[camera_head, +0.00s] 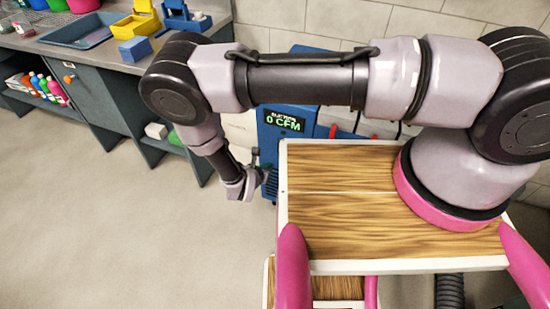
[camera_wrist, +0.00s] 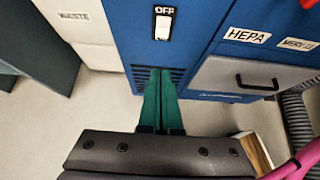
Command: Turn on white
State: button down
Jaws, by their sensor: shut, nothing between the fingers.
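A white switch (camera_wrist: 162,28) is on the front of a blue machine (camera_wrist: 190,50), near the top of the wrist view. The word OFF is printed above it. My gripper (camera_wrist: 160,72) has green fingers pressed together with nothing between them. In the picture its tips are just below the switch, over the machine's dark vent slots; I cannot tell if they touch. In the head view the blue machine (camera_head: 268,118) stands behind the wooden cart top, with a display reading 0 CFM. My gripper (camera_head: 262,168) is at its left front, and the switch is not visible there.
A grey drawer (camera_wrist: 240,76) with a dark handle, labelled HEPA above, and a ribbed hose (camera_wrist: 296,120) are right of the switch. A white bin labelled WASTE (camera_wrist: 80,20) is left. A counter with a sink (camera_head: 80,32) stands at upper left. The floor (camera_head: 120,220) is clear.

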jog(key=w+r+x, duration=0.1)
jog(key=x, duration=1.2)
jog(key=shift+w+d, duration=0.2)
jog(key=shift+d, duration=0.1)
jog(key=shift+r, duration=0.15)
jog(key=shift+w, duration=0.25)
jog(key=shift+d+r, duration=0.1)
jog(key=shift+r, duration=0.65)
jog(key=shift+w, duration=0.1)
